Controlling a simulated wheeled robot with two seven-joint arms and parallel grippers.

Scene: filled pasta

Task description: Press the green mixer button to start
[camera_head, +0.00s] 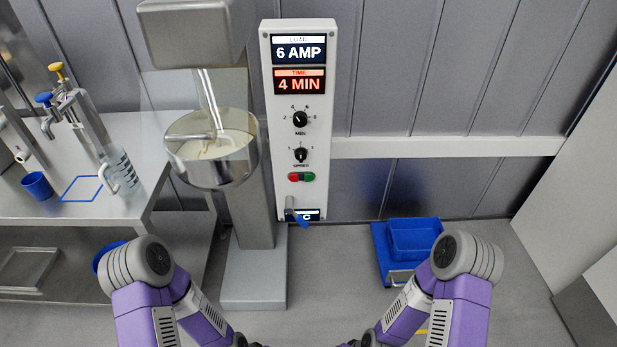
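The mixer's white control panel (328,140) stands upright against the grey wall, just right of the mixer. Low on it is a two-part button, with the green mixer button (308,177) on the right and a red button (294,177) touching it on the left. Nothing covers the green button. The mixer (190,30) has a steel bowl (212,175) with pale contents and a metal tool in it. My two purple arms are folded at the bottom of the view, well below and apart from the panel. Neither gripper's fingers can be seen.
The panel has displays reading 6 AMP and 4 MIN, two black knobs (300,119), and a lever (291,207) with a blue tip. A steel table (140,135) with a jug (120,170) and blue cup (37,185) stands left.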

